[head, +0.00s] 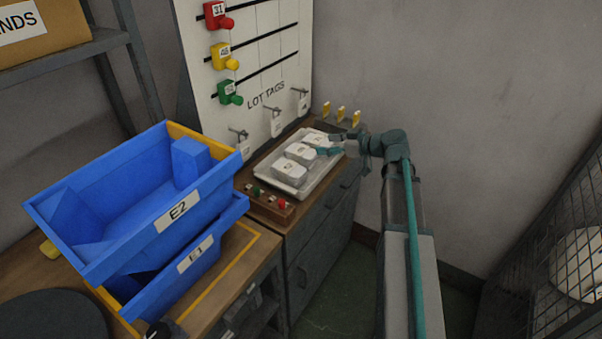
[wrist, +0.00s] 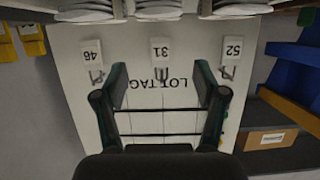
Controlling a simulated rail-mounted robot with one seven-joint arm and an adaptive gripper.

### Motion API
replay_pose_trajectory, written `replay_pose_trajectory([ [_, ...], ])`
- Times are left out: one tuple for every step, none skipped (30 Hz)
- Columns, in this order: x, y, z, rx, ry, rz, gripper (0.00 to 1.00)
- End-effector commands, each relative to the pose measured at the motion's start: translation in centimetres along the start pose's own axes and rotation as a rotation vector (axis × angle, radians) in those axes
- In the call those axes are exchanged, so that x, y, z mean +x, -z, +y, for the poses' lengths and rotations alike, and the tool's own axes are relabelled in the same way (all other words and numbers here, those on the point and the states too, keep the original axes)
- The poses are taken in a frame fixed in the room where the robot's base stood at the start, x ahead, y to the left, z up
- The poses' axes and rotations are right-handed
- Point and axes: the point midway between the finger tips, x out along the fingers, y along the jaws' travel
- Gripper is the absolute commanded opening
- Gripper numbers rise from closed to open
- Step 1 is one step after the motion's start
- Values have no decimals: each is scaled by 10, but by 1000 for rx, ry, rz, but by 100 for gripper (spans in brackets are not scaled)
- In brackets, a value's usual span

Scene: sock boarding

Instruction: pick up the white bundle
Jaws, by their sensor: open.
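Three white bundles lie in a row in a pale tray (head: 304,191) on the cabinet in the head view: a near one (head: 288,172), a middle one (head: 300,153) and a far one (head: 315,138). Each has a small label on top. My gripper (head: 331,146) is at the tray's right side, close to the far and middle bundles; contact cannot be told. In the wrist view my gripper (wrist: 160,88) is open with nothing between its fingers. The bundles' edges show along the top: left (wrist: 88,11), middle (wrist: 158,10), right (wrist: 235,9).
A board (head: 258,78) with hooks and hanging tags stands behind the tray. Red, yellow and green pieces sit on its rails. Blue bins (head: 125,215) are stacked at left. A mesh cage (head: 545,240) stands at right.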

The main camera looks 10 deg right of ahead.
Motion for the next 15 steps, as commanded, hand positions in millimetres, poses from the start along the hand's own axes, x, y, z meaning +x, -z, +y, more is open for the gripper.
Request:
replay_pose_trajectory([
  [7,-18,0,0,0,0,71],
  [8,-21,0,0,0,0,71],
  [9,-25,0,0,0,0,71],
  [10,-27,0,0,0,0,71],
  [11,-29,0,0,0,0,71],
  [11,-30,0,0,0,0,71],
  [12,-31,0,0,0,0,71],
  [13,-31,0,0,0,0,71],
  [15,-31,0,0,0,0,71],
  [17,-30,0,0,0,0,71],
  [20,-30,0,0,1,0,71],
  [24,-29,0,0,2,0,71],
  [28,-29,0,0,3,0,71],
  [32,-29,0,0,3,0,71],
  [38,-29,0,1,2,0,71],
])
